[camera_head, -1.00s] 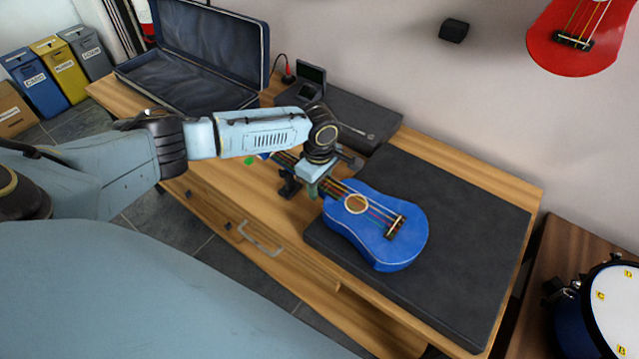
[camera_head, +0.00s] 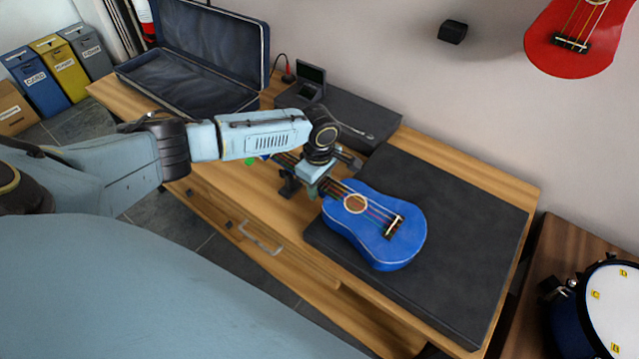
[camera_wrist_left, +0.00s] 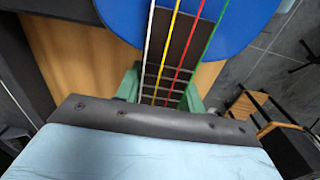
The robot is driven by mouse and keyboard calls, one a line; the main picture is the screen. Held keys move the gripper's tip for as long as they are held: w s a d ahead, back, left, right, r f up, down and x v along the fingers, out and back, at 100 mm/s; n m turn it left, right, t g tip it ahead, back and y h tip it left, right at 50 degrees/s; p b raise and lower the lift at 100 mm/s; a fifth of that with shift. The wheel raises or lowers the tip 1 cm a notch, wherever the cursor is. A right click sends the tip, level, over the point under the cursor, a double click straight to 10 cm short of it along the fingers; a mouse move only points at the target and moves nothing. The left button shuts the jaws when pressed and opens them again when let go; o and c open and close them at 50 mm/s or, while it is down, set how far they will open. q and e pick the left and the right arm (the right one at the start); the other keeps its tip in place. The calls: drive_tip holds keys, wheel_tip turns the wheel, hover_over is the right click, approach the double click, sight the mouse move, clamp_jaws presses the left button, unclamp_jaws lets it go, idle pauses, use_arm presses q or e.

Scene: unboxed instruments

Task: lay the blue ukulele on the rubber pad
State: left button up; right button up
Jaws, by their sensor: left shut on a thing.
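The blue ukulele (camera_head: 372,244) has its body over the left part of the dark rubber pad (camera_head: 470,225), strings up. Its neck points left and back, off the pad, toward a small dark stand (camera_head: 289,186). I cannot tell whether the body touches the pad. My left gripper (camera_head: 325,184) is shut on the neck close to the body. In the left wrist view, the fretted neck (camera_wrist_left: 168,85) with its coloured strings runs between my green fingers, and the blue body (camera_wrist_left: 240,22) shows beyond. The headstock is mostly hidden behind my arm. My right gripper is not in view.
An open dark case (camera_head: 190,85) stands at the back left of the wooden table (camera_head: 440,150). A dark box (camera_head: 350,118) lies behind the pad. A red ukulele (camera_head: 572,40) hangs on the wall. A drum (camera_head: 607,310) is at the lower right. The pad's right part is bare.

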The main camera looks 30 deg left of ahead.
use_arm(q)
drive_tip(key=shift+s+a+f, duration=0.2)
drive_tip(key=shift+s+f, duration=0.15)
drive_tip(key=shift+f, duration=0.25)
clamp_jaws()
drive_tip(key=shift+w+f, duration=0.15)
drive_tip(key=shift+f, duration=0.1)
drive_tip(key=o, duration=1.2)
unclamp_jaws()
drive_tip(key=shift+r, duration=0.1)
drive_tip(key=shift+c, duration=0.2)
drive_tip(key=shift+r, duration=0.1)
wheel_tip(320, 180, up, 13)
drive_tip(key=shift+d+r+p, duration=0.15)
drive_tip(key=shift+p, duration=0.95)
